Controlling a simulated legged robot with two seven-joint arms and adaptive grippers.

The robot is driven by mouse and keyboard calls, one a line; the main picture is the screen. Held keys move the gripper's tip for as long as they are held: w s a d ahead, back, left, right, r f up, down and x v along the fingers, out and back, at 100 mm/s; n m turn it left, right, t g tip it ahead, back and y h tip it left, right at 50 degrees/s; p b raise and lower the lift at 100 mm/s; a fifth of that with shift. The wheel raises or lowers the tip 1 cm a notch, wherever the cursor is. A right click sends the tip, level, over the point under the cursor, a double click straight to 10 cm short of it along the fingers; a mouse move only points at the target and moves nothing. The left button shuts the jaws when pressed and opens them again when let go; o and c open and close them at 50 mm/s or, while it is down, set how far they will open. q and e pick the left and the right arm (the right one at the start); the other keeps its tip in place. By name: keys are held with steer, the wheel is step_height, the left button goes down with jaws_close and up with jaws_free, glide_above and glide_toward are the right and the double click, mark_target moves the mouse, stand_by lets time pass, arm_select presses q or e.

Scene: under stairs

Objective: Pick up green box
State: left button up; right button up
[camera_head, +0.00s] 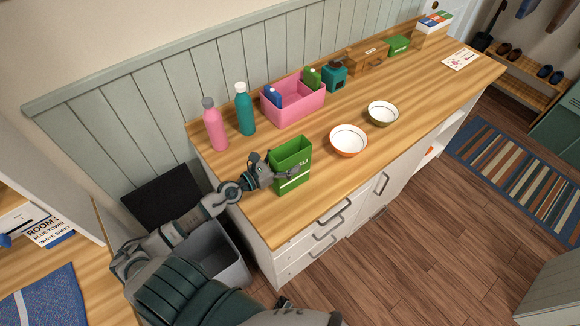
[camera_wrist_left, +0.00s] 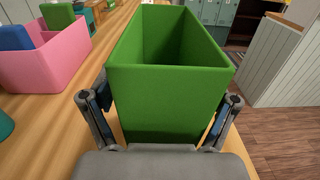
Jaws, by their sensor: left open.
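The green box (camera_head: 290,165) stands upright on the wooden counter near its front left end. My right gripper is not in view.
A pink bin (camera_head: 293,106) with small boxes stands behind the green box. Pink (camera_head: 214,128) and teal (camera_head: 244,112) bottles stand at the back left.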

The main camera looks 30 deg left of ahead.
mark_target(286, 157)
arm_select(q)
steer(key=c, duration=1.5)
steer(key=shift+r, duration=0.15)
steer(key=shift+c, duration=0.2)
steer(key=shift+r+p, duration=1.65)
steer(key=shift+r, duration=0.05)
steer(key=s+d+p, duration=0.1)
steer(key=s, duration=0.3)
steer(key=s+d+p, duration=0.1)
steer(key=s+d, duration=0.1)
steer(key=s, duration=0.2)
steer(key=s+d+r+p, duration=0.1)
steer(key=s+d, duration=0.1)
steer(key=s, duration=0.2)
steer(key=shift+d, duration=0.15)
steer(key=shift+s+d+r, duration=0.1)
steer(key=shift+s+d, duration=0.25)
steer(key=shift+s, duration=0.35)
steer(key=shift+s+d+r, duration=0.1)
steer(key=shift+s+d, duration=0.2)
steer(key=shift+s, duration=0.4)
steer(key=shift+c, duration=0.2)
